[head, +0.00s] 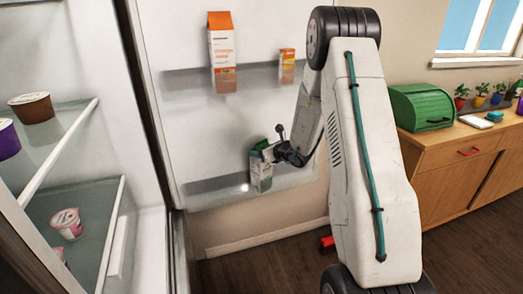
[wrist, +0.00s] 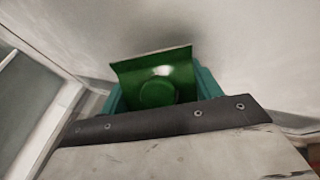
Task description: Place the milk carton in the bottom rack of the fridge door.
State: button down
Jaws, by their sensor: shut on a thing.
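The milk carton (head: 260,176) is green and white and stands roughly upright, tilted a little, at the bottom rack (head: 205,190) of the open fridge door. Its lower part shows at the rack's clear front; whether its base touches the rack floor I cannot tell. My gripper (head: 269,153) is shut on the upper part of the carton from the right.
The upper door rack (head: 185,80) holds a tall orange-and-white carton (head: 221,50) and a small orange carton (head: 287,66). Fridge shelves with tubs, including a pink one (head: 67,224), are at left. A wooden cabinet (head: 450,160) with a green bread box (head: 421,107) stands at right.

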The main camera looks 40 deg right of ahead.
jog(key=shift+c, duration=1.6)
grip_release()
jog(key=shift+r, duration=0.1)
